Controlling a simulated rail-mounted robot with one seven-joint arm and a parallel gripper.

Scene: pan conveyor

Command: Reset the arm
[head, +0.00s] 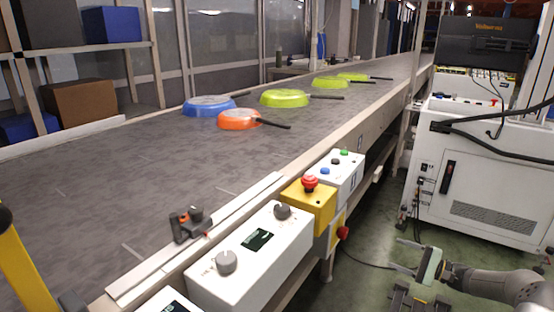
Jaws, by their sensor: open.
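My gripper (404,256) is at the lower right of the head view, beside the conveyor and over the green floor. Its fingers point left and are apart, with nothing seen between them. My arm reaches in from the right edge, low in the picture. The gripper is clear of the conveyor (90,180) and of the pans. On the belt lie a blue pan (208,107), an orange pan (238,120) and several yellow-green pans (285,98), their dark handles pointing right.
A white control box (262,262) and a yellow emergency-stop box (309,203) line the conveyor's near side. A white machine cabinet (480,185) stands behind my arm. A small dark device (190,223) sits at the belt edge. Open floor lies between conveyor and cabinet.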

